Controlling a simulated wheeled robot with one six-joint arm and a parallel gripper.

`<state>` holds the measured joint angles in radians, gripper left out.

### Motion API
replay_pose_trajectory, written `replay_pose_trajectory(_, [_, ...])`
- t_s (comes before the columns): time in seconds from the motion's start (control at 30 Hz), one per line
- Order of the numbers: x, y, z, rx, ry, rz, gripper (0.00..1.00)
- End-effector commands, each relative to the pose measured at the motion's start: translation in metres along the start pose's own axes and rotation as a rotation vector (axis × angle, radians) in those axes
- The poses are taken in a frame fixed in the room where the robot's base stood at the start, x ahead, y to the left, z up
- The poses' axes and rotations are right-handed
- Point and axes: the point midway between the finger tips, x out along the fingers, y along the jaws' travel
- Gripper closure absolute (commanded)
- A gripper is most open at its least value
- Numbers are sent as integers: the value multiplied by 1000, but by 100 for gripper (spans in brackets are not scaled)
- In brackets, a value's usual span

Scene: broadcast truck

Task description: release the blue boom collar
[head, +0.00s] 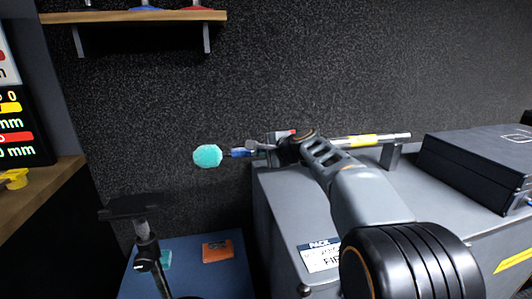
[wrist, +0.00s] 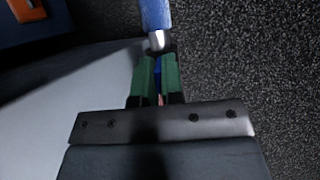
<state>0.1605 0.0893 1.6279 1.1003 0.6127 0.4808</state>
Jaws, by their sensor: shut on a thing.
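A boom pole (head: 395,137) with a yellow band lies level above the grey case, with a teal fuzzy microphone (head: 207,156) at its left end. My gripper (head: 262,147) is at the pole's left part, just right of a short blue section (head: 238,153). In the wrist view the green finger pads of my gripper (wrist: 157,78) are closed on the blue boom collar (wrist: 158,87), of which only a narrow blue strip shows. A blue cylinder with a silver end (wrist: 155,14) stands just beyond the fingertips. My gripper and wrist hide the pole's middle.
The pole's right part rests on a grey bracket (head: 391,156) on the grey case (head: 290,215). A black box (head: 480,165) stands at right. A black stand (head: 145,240) is at lower left, near an orange item (head: 217,250). A wall shelf (head: 130,16) hangs above.

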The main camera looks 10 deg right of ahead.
Motion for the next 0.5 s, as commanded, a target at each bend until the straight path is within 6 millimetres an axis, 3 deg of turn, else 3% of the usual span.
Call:
replay_pose_trajectory(0.07, [0,1,0,-1,-1,3,100])
replay_pose_trajectory(0.1, [0,1,0,-1,-1,3,89])
replay_pose_trajectory(0.33, [0,1,0,0,0,2,67])
replay_pose_trajectory(0.5, [0,1,0,0,0,1,66])
